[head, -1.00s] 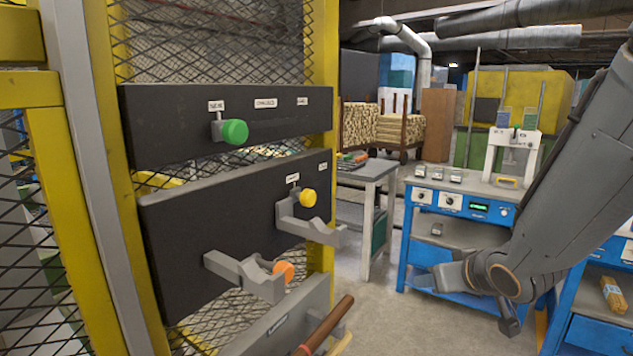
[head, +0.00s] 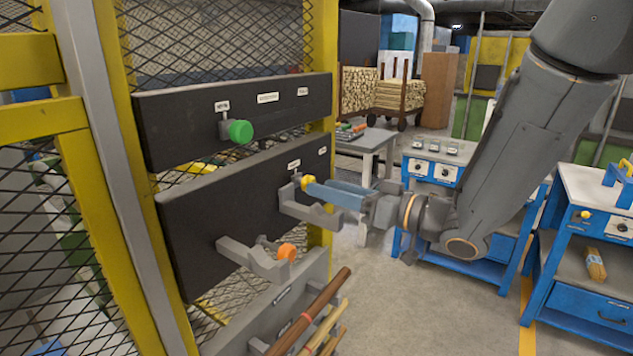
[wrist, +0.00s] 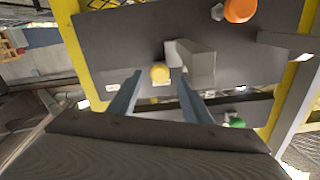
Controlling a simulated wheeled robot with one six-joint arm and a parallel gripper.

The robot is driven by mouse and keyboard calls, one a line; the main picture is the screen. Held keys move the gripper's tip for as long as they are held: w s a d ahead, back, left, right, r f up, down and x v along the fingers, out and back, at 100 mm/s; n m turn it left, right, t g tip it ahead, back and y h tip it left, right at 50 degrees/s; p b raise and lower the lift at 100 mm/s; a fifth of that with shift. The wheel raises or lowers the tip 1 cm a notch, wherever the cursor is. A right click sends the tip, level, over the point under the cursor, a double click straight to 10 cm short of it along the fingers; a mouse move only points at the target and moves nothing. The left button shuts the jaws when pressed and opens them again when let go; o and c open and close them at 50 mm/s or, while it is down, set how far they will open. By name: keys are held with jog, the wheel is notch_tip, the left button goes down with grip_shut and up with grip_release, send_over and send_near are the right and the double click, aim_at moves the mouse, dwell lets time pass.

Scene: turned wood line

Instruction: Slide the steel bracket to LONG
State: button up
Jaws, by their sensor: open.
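Two grey metal-looking brackets stick out from the lower dark board (head: 210,208). The right one (head: 316,214) has a yellow knob (head: 307,181) and sits below a small label (head: 294,165); a second label (head: 322,151) is farther right. Their print is too small to read. The left bracket (head: 250,260) has an orange knob (head: 287,252). My gripper (head: 318,188) is open, its bluish fingers reaching to the yellow knob. In the wrist view, the yellow knob (wrist: 160,73) shows between the fingertips (wrist: 157,80), with its bracket (wrist: 197,62) beside the right finger. I cannot tell whether they touch.
An upper dark board (head: 190,125) carries a green knob (head: 239,131) and several labels. Below, wooden rods (head: 310,312) rest at a lower grey panel. A yellow frame with mesh (head: 75,150) stands left. A grey table (head: 365,143) and blue workbenches (head: 585,225) stand behind and right.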

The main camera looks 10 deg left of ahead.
jog(key=x, duration=0.3)
jog(key=shift+a+p, duration=0.1)
jog(key=shift+p, duration=0.25)
jog(key=shift+w, duration=0.1)
grip_shut()
